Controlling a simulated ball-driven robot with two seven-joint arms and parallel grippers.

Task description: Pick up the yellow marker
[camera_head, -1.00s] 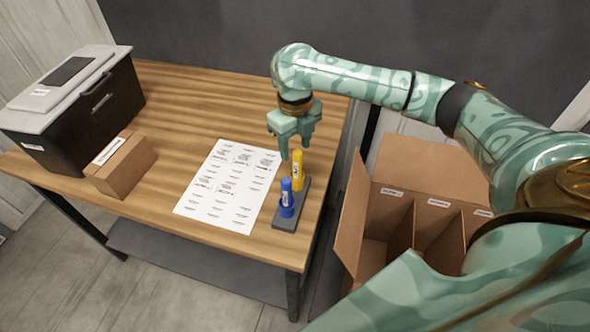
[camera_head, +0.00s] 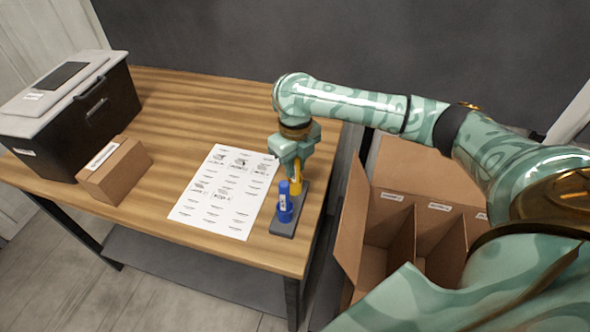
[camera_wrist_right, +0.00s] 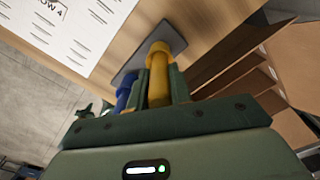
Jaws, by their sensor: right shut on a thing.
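The yellow marker (camera_head: 296,184) stands upright in the far part of a dark grey holder (camera_head: 287,225) near the table's right edge. My right gripper (camera_head: 296,167) is over it and shut on its upper part, which hides the top of the marker. In the right wrist view the yellow marker (camera_wrist_right: 158,75) sits between the fingers of my right gripper (camera_wrist_right: 158,88), with its lower end at the holder (camera_wrist_right: 172,40). A blue marker (camera_head: 285,204) stands in the near part of the holder; it also shows in the right wrist view (camera_wrist_right: 124,96). My left gripper is not in view.
A printed white sheet (camera_head: 225,195) lies left of the holder. A small cardboard box (camera_head: 116,172) and a black printer (camera_head: 75,115) stand at the table's left. An open cardboard box with compartments (camera_head: 390,215) stands right of the table.

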